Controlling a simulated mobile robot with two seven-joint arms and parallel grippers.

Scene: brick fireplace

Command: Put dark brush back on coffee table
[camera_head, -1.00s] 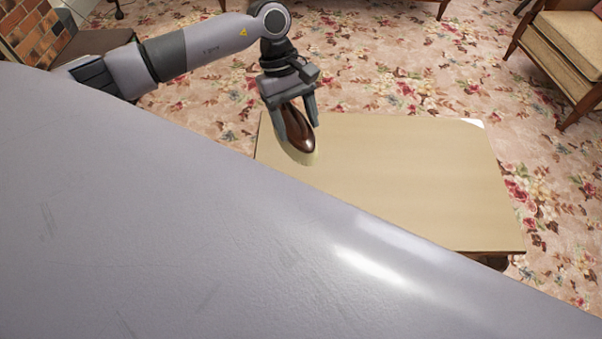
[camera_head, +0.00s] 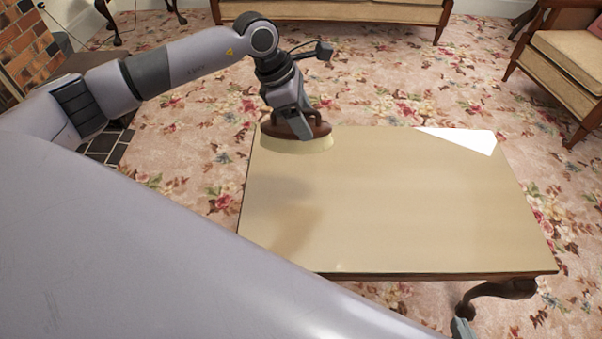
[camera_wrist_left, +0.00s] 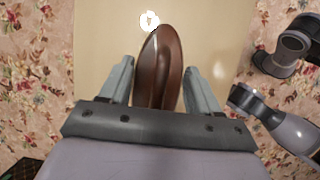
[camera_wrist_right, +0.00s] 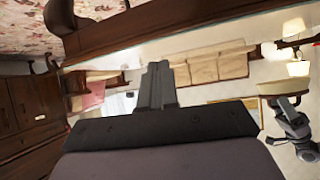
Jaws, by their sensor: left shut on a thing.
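The dark brush (camera_head: 322,128) has a glossy brown back and pale bristles that face down. My left gripper (camera_head: 298,122) is shut on it, with one finger on each side of the brown back. The brush also shows between the fingers in the left wrist view (camera_wrist_left: 160,65). It is over the far left part of the coffee table (camera_head: 400,210); I cannot tell whether the bristles touch the top. My right gripper (camera_wrist_right: 155,88) has its fingers together and empty in the right wrist view. A grey tip (camera_head: 462,327) shows by the table's front leg.
The tabletop is bare apart from a bright white patch (camera_head: 465,138) at the far right corner. An armchair (camera_head: 560,65) stands at the right and a sofa (camera_head: 340,12) at the back. A large grey part of my body covers the lower left.

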